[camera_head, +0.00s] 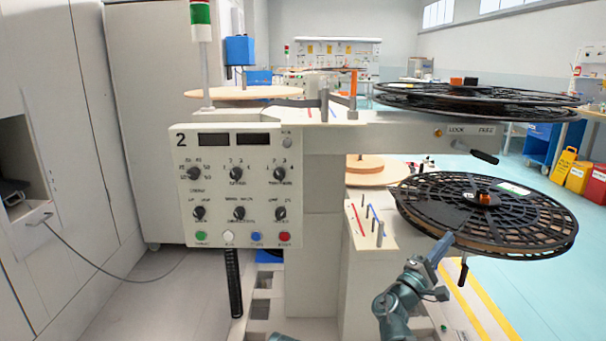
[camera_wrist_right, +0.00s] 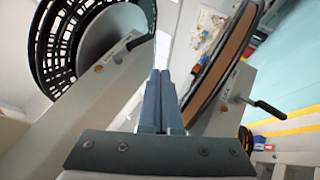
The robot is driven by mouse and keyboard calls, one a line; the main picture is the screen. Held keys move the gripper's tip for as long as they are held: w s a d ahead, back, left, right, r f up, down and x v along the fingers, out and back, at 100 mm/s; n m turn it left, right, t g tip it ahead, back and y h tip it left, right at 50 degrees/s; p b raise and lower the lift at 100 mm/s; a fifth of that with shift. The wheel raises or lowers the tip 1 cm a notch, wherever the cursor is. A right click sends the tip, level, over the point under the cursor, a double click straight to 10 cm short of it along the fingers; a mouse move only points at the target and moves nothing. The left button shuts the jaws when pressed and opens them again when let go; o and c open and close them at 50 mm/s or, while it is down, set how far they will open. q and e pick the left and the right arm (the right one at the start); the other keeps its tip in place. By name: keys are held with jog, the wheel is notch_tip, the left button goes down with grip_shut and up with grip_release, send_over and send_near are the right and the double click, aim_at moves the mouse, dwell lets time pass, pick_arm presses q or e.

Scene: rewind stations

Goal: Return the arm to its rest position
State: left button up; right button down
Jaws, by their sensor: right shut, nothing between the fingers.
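My right arm (camera_head: 402,300) comes up from the bottom of the head view, right of centre. My right gripper (camera_head: 440,248) is at the front left edge of the lower black reel (camera_head: 540,232); I cannot tell whether it touches the reel. In the right wrist view its two grey fingers (camera_wrist_right: 159,90) are together with nothing between them. My left gripper is not in view.
The control panel (camera_head: 237,188) marked 2 is left of the arm. The upper black reel (camera_head: 420,98) is above, with a black lever (camera_head: 485,156) by LOCK and FREE. A small pin plate (camera_head: 371,226) stands close left of the gripper. Open floor (camera_head: 560,290) lies right.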

jog(key=s+a+f+m+g+y, duration=0.4)
jog(key=f, duration=0.6)
jog(key=s+a+f+m+g+y, duration=0.3)
jog(key=s+f+g, duration=0.1)
jog(key=f, duration=0.5)
jog(key=s+a+f+g+y, duration=0.3)
jog(key=s+a+f+y, duration=0.3)
jog(key=a, duration=0.4)
jog(key=s+a+f+g+y, duration=0.35)
jog(key=s+a+f, duration=0.35)
jog(key=a, duration=0.4)
notch_tip(320, 180, up, 38)
jog(key=s+p, duration=0.1)
jog(key=p, duration=3.6)
jog(key=shift+s+a+y, duration=0.2)
jog(key=shift+a+y, duration=0.15)
jog(key=shift+y, duration=0.1)
jog(key=shift+f, duration=0.15)
